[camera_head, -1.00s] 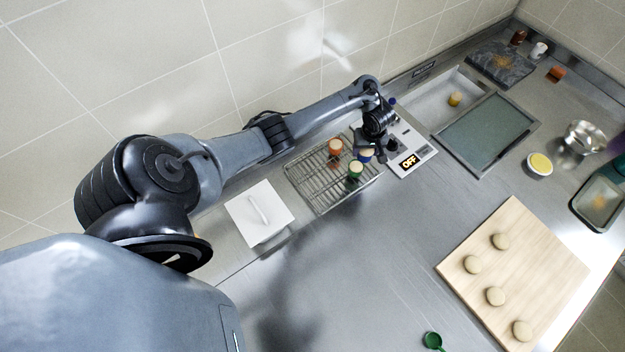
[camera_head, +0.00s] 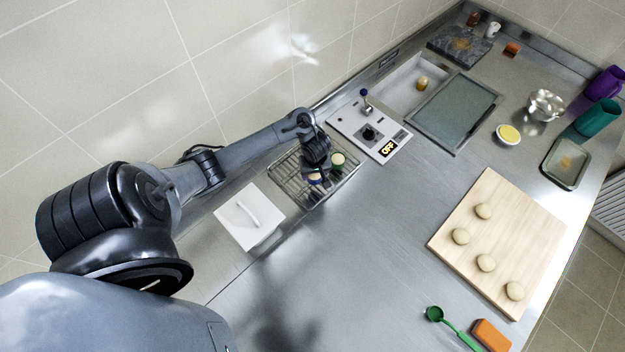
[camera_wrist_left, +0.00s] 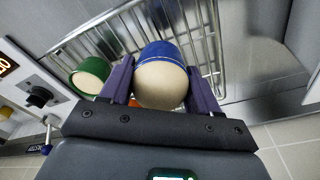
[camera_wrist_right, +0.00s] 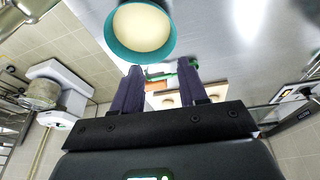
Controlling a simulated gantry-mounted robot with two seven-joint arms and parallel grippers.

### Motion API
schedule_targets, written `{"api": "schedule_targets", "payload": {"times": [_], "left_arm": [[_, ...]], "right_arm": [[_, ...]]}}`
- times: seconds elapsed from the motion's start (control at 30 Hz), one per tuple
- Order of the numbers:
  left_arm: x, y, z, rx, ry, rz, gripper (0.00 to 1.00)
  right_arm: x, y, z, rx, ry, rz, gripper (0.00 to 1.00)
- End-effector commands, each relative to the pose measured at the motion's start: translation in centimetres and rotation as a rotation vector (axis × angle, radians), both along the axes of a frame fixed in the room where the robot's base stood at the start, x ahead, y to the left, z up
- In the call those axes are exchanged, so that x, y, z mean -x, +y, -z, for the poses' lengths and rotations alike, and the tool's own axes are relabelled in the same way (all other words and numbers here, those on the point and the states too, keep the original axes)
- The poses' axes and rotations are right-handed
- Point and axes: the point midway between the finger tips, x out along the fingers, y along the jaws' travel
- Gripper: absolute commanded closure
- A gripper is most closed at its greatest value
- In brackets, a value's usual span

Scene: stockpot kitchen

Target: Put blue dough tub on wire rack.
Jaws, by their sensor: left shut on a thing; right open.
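The blue dough tub (camera_head: 315,181), filled with pale dough, is between the fingers of my left gripper (camera_head: 316,168). In the left wrist view the blue tub (camera_wrist_left: 160,52) sits between the two fingertips, and the gripper is shut on it. It is over the wire rack (camera_head: 290,167); whether its base touches the bars is hidden. A green dough tub (camera_head: 338,162) stands on the rack beside it. A sliver of orange (camera_wrist_left: 137,102) shows beside the blue tub in the left wrist view. My right gripper (camera_wrist_right: 160,72) is open and empty in its own wrist view.
A control panel (camera_head: 385,138) reading OFF adjoins the rack's right side. A white lidded box (camera_head: 248,218) is on its left. A wooden board (camera_head: 490,235) holds several dough balls. A teal tub (camera_wrist_right: 112,35) shows near my right gripper. The middle counter is clear.

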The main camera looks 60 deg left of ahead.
Motion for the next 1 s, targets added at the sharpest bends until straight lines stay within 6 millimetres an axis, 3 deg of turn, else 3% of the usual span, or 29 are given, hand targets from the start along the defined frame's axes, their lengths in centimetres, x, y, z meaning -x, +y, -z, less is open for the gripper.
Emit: {"api": "schedule_targets", "payload": {"times": [0.17,0.5,0.97,1.0], "left_arm": [[0.6,-0.1,0.5,0.001,-0.002,-0.001,0.73],[0.7,-0.1,4.3,0.0,0.001,0.0,0.73],[0.7,-0.1,4.7,0.001,0.0,0.0,0.73],[0.7,-0.1,4.7,0.001,-0.001,0.0,0.36]], "right_arm": [[0.0,0.1,0.2,-0.003,0.0,0.002,0.57],[0.1,0.1,2.0,-0.007,0.002,0.005,0.57],[0.1,0.1,2.0,-0.004,0.003,0.003,0.57],[0.1,0.1,2.0,-0.003,0.002,0.003,0.57]]}}
